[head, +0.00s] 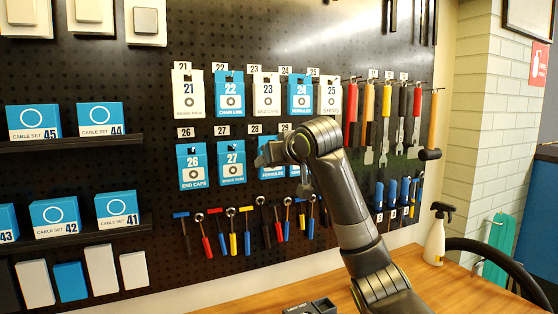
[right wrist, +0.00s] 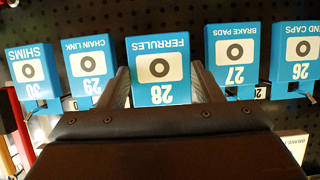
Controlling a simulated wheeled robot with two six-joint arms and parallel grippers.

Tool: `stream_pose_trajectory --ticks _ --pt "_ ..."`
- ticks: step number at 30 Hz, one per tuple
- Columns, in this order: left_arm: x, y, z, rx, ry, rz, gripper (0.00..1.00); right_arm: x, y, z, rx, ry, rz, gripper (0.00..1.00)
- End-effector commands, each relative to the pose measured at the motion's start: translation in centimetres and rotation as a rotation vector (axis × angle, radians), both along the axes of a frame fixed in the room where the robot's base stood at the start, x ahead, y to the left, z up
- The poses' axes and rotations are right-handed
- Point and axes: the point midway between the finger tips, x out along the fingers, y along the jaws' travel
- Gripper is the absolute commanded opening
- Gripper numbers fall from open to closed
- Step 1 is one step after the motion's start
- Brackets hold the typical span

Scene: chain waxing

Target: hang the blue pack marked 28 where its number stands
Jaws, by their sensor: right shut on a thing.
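The blue pack marked 28, FERRULES, (right wrist: 163,68) is between the fingers of my right gripper (right wrist: 163,92) in the right wrist view, where everything appears upside down. In the head view my right gripper (head: 268,154) is at the lower row of the pegboard, just below the number label 28 (head: 255,128). The pack (head: 270,172) shows there only in part, mostly behind the gripper. It is close to the board between packs 27 and 29. I cannot tell whether it is on its hook. My left gripper is not in view.
Blue pack 27 (head: 231,164) hangs close on the left, with pack 26 (head: 193,166) beyond it. Pack 29 (right wrist: 88,70) hangs on the other side. Packs 21 to 25 hang above. Small tools (head: 247,230) hang below. A wooden bench (head: 470,285) runs underneath.

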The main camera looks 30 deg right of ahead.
Motion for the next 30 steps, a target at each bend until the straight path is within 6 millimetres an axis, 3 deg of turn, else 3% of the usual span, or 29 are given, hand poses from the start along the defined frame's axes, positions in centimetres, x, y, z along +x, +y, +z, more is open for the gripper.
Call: stream_pose_trajectory --ticks 14,30 --pt "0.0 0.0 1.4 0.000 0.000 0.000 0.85 2.4 -0.1 -0.5 -0.001 0.000 -0.001 0.37" --pt "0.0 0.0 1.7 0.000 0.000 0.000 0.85 2.6 -0.1 -0.8 -0.001 -0.001 -0.001 0.37"
